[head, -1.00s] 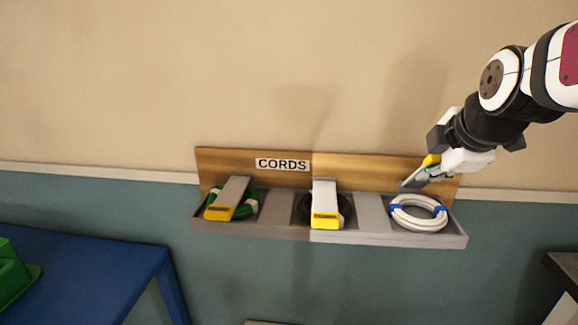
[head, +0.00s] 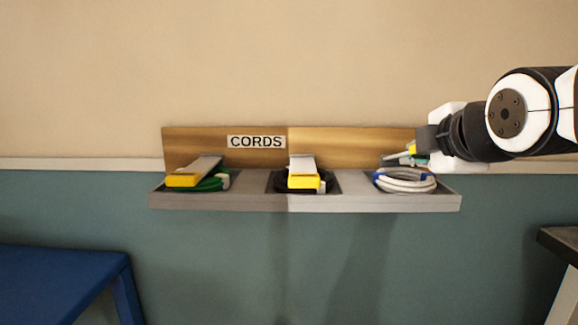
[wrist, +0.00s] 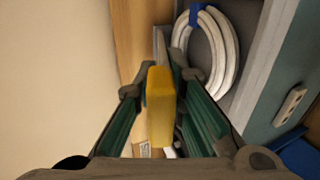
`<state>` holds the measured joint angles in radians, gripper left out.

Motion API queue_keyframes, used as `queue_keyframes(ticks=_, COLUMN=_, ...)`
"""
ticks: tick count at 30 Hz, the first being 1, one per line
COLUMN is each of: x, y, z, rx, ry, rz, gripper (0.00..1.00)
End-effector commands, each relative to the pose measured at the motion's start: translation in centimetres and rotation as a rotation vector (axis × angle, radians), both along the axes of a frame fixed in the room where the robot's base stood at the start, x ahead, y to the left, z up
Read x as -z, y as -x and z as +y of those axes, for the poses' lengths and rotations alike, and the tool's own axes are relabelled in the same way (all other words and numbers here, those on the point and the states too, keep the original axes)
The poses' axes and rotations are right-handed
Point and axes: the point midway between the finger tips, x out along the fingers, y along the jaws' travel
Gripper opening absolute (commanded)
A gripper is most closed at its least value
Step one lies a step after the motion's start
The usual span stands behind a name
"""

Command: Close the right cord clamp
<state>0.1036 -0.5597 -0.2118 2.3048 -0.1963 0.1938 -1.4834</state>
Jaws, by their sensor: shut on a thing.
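The right cord clamp shows as a yellow end (head: 412,149) above and behind the white cord coil (head: 405,182) in the right bay of the shelf. It stands raised off the coil, not lying across it. In the wrist view the yellow clamp end (wrist: 160,105) is between the fingers of my gripper (wrist: 160,88), which are shut on it. The white coil with its blue tie (wrist: 212,50) lies beyond, uncovered. My gripper (head: 412,158) reaches in from the right in the head view. The clamp's hinge is hidden.
The grey shelf (head: 300,202) has a wooden back board (head: 360,142) marked CORDS. The left clamp (head: 190,176) lies over a green cord and the middle clamp (head: 303,176) over a black one. A blue table (head: 60,280) is lower left, a dark-topped table (head: 562,243) lower right.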

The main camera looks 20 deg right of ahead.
Motion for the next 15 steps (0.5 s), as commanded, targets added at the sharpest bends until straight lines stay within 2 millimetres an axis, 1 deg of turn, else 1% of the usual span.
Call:
queue_keyframes(ticks=1, x=0.9, y=0.0, z=0.0, rx=0.0, ry=0.009, rz=-0.034, gripper=0.0)
queue_keyframes(ticks=10, x=1.9, y=0.4, z=0.1, rx=0.001, ry=0.078, rz=-0.268, gripper=0.0)
queue_keyframes(ticks=15, x=2.0, y=0.4, z=0.2, rx=-0.001, ry=0.077, rz=-0.267, gripper=0.0)
